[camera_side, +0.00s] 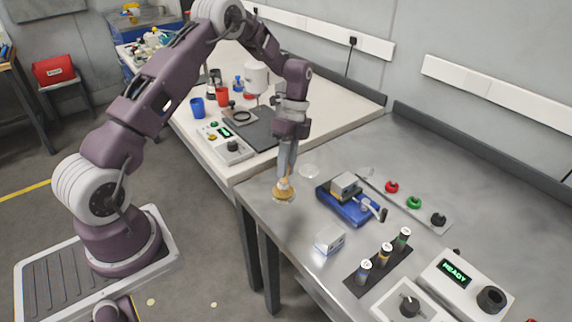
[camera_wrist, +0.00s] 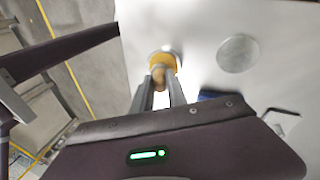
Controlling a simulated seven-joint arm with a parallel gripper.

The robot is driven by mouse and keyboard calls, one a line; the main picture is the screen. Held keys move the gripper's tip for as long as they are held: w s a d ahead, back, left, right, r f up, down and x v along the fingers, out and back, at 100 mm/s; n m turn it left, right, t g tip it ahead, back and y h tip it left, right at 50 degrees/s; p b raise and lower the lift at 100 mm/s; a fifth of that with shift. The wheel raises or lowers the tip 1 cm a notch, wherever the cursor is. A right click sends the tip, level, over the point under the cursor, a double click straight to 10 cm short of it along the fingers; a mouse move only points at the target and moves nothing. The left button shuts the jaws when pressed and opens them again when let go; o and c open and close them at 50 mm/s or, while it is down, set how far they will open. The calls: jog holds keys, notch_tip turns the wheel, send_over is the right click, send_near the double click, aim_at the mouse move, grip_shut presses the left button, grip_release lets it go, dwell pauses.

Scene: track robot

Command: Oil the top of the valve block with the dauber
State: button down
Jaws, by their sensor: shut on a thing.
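The dauber's tan, rounded part (camera_wrist: 158,76) shows between the fingers in the wrist view. Directly below it is a round amber thing with a pale rim (camera_side: 284,197), also in the wrist view (camera_wrist: 164,60); I cannot tell whether the dauber touches it. To the right, a grey block (camera_side: 345,184) sits in a blue vise (camera_side: 350,207). A smaller silver block (camera_side: 330,238) stands nearer the front edge. No label shows which is the valve block.
A pale round disc (camera_side: 309,171) lies just behind my gripper. Several small bottles stand on a dark strip (camera_side: 378,270). Red, green and black knobs (camera_side: 414,202) line a plate at right. A box reading READY (camera_side: 460,280) stands front right. The bench's back is clear.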

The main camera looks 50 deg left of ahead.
jog(key=shift+f, duration=0.5)
dwell(1.0)
jog(key=shift+r, duration=0.1)
jog(key=shift+r, duration=3.45)
jog(key=s+d+r+n+t+h, duration=0.2)
jog(key=d+r+n+t, duration=0.35)
jog(key=n, duration=0.95)
jog(key=w+d+r+m+t+y, duration=0.15)
jog(key=w+d+r, duration=0.25)
jog(key=w+d, duration=0.5)
jog(key=shift+n+y, duration=0.25)
jog(key=shift+w+a+f, duration=0.3)
jog(key=shift+f, duration=0.4)
jog(key=shift+w+a+f, duration=0.35)
jog(key=shift+f, duration=0.3)
jog(key=shift+w+a+f, duration=0.3)
jog(key=shift+f, duration=0.4)
